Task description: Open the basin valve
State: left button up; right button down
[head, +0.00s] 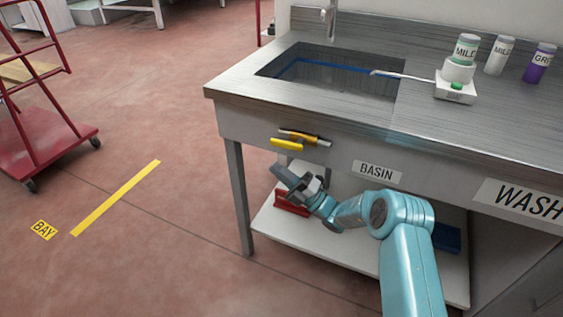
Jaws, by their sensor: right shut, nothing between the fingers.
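The basin valve sits on the front apron of the steel wash bench. Its bright yellow lever (286,144) lies roughly level, pointing left, in front of a brass-coloured body (299,136). A label reading BASIN (377,172) is on the apron to the lower right of it. My right gripper (283,174) is shut and empty. In the picture it is just below the yellow lever, with a visible gap between them. My left gripper is not in view.
The sink (330,72) holds a blue strip. A small white device (455,90) and several labelled jars stand on the right of the bench. A red block (292,203) sits on the lower shelf (318,248).

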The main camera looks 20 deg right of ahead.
notch_tip(320, 180, down, 8)
jog(key=shift+s, duration=0.3)
jog(key=shift+r, duration=0.15)
